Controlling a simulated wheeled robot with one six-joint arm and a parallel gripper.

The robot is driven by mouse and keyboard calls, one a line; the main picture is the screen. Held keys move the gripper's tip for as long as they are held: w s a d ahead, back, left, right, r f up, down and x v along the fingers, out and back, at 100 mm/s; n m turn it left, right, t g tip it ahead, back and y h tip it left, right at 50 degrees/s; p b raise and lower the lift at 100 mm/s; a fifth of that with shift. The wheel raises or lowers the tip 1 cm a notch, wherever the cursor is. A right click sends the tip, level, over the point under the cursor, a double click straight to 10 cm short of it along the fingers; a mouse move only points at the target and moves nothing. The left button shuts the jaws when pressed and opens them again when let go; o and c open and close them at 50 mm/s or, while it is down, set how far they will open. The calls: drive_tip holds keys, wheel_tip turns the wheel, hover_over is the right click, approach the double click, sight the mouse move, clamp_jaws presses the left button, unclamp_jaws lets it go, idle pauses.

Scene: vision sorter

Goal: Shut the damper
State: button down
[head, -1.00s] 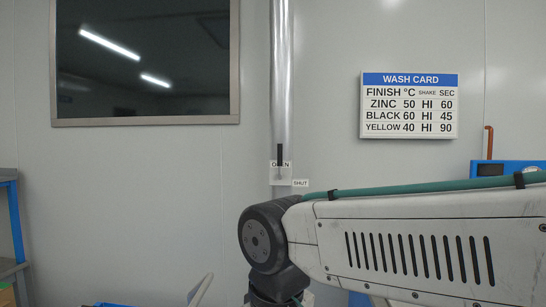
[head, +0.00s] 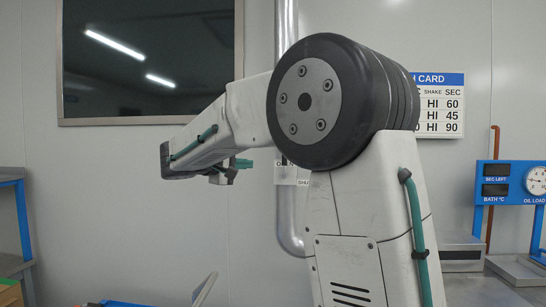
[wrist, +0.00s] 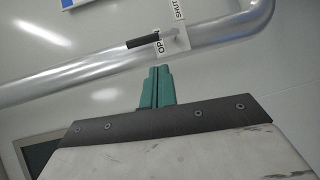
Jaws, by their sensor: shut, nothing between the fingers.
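The damper's black handle (wrist: 143,41) lies along the silver duct (wrist: 80,76), by the OPEN label (wrist: 158,42). The SHUT label (wrist: 179,10) is off to the side of the duct. My gripper (wrist: 161,68) shows green fingers, closed together and empty, pointing toward the duct just short of the handle in the picture; no contact is visible. In the head view, my gripper (head: 244,163) is left of the duct (head: 289,212), and my arm covers much of the duct and most of the handle.
A dark framed window or screen (head: 150,62) is on the wall at left. A wash card (head: 444,105) is partly behind my arm. A blue panel with displays and a dial (head: 512,182) is at right, above a bench with grey equipment. A blue shelf (head: 22,225) is at far left.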

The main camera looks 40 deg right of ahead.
drive_tip(key=w, duration=0.1)
drive_tip(key=w+r+h, duration=0.1)
drive_tip(key=w, duration=0.1)
drive_tip(key=shift+w+d+r+t, duration=0.15)
drive_tip(key=shift+w+r+t, duration=0.1)
drive_tip(key=shift+r+t, duration=0.05)
drive_tip(key=shift+d, duration=0.1)
drive_tip(key=s+d, duration=0.1)
drive_tip(key=d, duration=1.2)
